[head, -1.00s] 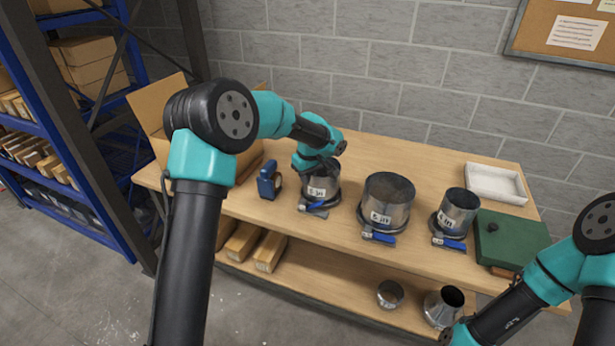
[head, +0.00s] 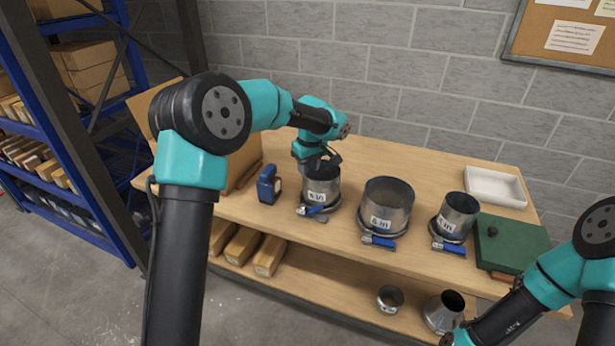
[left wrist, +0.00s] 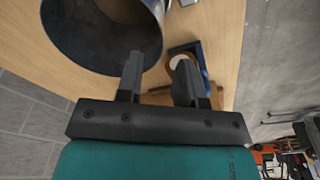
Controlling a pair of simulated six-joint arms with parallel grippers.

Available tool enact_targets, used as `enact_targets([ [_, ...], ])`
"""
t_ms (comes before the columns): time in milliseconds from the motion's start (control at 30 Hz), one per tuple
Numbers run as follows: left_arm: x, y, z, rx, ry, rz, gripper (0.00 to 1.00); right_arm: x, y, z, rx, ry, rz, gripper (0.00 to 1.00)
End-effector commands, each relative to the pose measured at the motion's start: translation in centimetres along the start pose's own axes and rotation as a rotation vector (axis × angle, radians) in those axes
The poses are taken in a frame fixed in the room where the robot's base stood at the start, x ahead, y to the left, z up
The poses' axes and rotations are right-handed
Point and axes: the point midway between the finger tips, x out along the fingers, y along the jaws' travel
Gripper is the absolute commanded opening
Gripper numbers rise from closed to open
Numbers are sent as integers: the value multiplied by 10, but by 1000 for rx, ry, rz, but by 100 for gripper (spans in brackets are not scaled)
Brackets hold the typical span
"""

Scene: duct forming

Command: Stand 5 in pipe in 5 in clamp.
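The 5 in pipe (head: 321,187) is a grey metal cylinder with a white label. It stands upright at the left of the row on the bench, in a ring clamp (head: 314,211) with a blue handle. My left gripper (head: 325,165) is just above its rim in the head view. In the left wrist view my left gripper (left wrist: 158,75) has its fingers apart. The pipe (left wrist: 105,60) is at the left there, its rim edge near the gap. I cannot tell whether a finger touches it. My right gripper is out of view; only its arm shows at bottom right.
The 6 in pipe (head: 386,205) and the 4 in pipe (head: 457,216) stand to the right in clamps. A white tray (head: 495,187) and green case (head: 512,243) are at right. Metal fittings (head: 390,297) lie on the lower shelf.

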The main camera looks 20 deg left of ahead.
Motion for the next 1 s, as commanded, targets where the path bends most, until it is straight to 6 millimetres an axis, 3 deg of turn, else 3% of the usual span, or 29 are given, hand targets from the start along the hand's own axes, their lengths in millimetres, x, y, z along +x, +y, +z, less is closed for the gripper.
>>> enact_targets([
  [200, -44, 1, 0, -1, 3, 4, 34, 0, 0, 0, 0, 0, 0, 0],
  [500, -96, 1, 0, -1, 2, 3, 34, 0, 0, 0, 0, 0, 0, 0],
  [700, -109, 0, 0, -1, 0, 1, 34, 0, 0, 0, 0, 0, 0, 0],
  [1000, -110, 0, 0, 0, 0, 0, 34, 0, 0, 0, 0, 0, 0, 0],
])
